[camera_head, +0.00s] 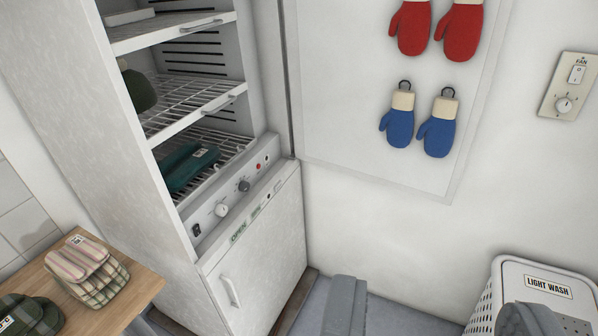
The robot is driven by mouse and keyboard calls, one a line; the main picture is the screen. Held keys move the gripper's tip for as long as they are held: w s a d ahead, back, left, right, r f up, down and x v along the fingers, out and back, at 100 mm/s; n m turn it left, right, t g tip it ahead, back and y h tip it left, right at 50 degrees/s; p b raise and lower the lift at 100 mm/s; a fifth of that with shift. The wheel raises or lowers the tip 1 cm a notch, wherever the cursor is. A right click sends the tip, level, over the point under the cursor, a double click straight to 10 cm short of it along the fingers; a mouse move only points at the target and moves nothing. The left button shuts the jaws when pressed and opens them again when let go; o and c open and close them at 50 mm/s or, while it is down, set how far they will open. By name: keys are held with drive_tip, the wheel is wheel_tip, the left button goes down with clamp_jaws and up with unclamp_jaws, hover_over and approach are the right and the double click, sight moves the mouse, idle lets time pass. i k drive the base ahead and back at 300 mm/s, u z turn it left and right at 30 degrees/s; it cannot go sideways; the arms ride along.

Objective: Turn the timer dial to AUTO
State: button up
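The drying cabinet's control panel (232,200) is a narrow white strip below the open shelves. It carries a white dial (222,210), a dark grey knob (244,185), a black switch (196,229) and a red light or button (258,166). The markings are too small to read, so I cannot tell which is the timer dial or where either points. My gripper (436,292) shows as two grey fingers, wide apart, at the bottom edge. It is open, with nothing seen between the fingers, and is to the right of the panel, apart from it.
A lower door (262,262) with a handle is shut. Wire shelves (185,105) hold dark textiles. A wooden table (140,288) with folded cloths stands at left, a LIGHT WASH basket (510,275) at right. Mittens hang on the wall near a FAN switch plate (568,88).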

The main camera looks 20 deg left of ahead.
sight(244, 186)
drive_tip(key=u, duration=0.2)
drive_tip(key=i, duration=1.05)
drive_tip(key=u, duration=0.6)
